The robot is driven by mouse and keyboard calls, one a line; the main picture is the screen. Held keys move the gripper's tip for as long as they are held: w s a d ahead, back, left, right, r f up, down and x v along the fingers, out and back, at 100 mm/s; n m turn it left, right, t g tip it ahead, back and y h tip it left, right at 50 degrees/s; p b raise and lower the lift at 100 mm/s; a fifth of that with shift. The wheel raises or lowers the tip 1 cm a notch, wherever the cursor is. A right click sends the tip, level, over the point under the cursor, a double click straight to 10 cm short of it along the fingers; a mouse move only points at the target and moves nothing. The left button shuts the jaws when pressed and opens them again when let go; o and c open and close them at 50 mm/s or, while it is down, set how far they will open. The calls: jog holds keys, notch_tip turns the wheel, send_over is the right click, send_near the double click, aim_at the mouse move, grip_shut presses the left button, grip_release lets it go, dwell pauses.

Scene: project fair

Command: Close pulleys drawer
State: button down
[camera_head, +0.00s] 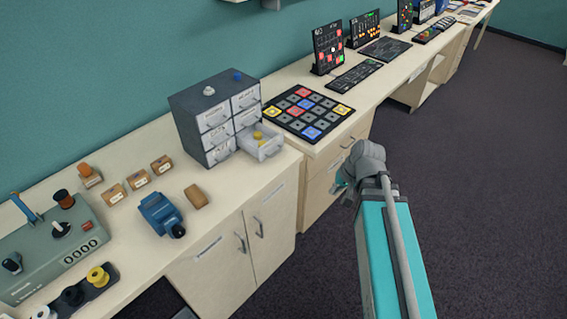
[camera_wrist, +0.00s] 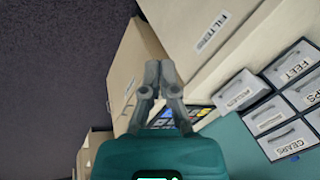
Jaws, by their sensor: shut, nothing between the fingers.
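A small grey drawer cabinet (camera_head: 187,118) stands on the counter in the head view. Its lower right drawer (camera_head: 270,149) is pulled out, with yellow pieces (camera_head: 257,135) inside. The other drawers look shut. In the wrist view the cabinet fronts show at the right, with labels such as FEET and GEARS. A drawer front (camera_wrist: 241,91) nearest my gripper has a label too blurred to read surely. My gripper (camera_wrist: 160,66) is shut and empty, apart from the drawers. In the head view my arm is right of the cabinet, and the fingers cannot be made out.
A tile board (camera_head: 308,112) lies just right of the open drawer. A blue device (camera_head: 160,212), small labelled boxes (camera_head: 138,180) and a control console (camera_head: 50,245) stand on the counter left of the cabinet. Cupboards are below the counter. The floor (camera_head: 480,150) at right is clear.

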aim_at(277, 153)
jog(key=w+a+f+m+t+y+b, duration=0.2)
jog(key=w+a+m+t+y+b, duration=0.1)
jog(key=w+b, duration=0.3)
jog(key=w+a+f+m+t+y+b, duration=0.2)
jog(key=w+a+m+t+y+b, duration=0.1)
jog(key=w+b, duration=0.4)
jog(key=t+y+b, duration=0.1)
jog(key=y+b, duration=0.1)
jog(key=b, duration=0.1)
jog(key=shift+w+a+m+t+y, duration=0.15)
jog(key=shift+a+m+t+y, duration=0.15)
jog(key=shift+a+t+y, duration=0.1)
jog(key=shift+a+f, duration=0.1)
jog(key=b+x, duration=0.3)
jog(key=x, duration=1.1)
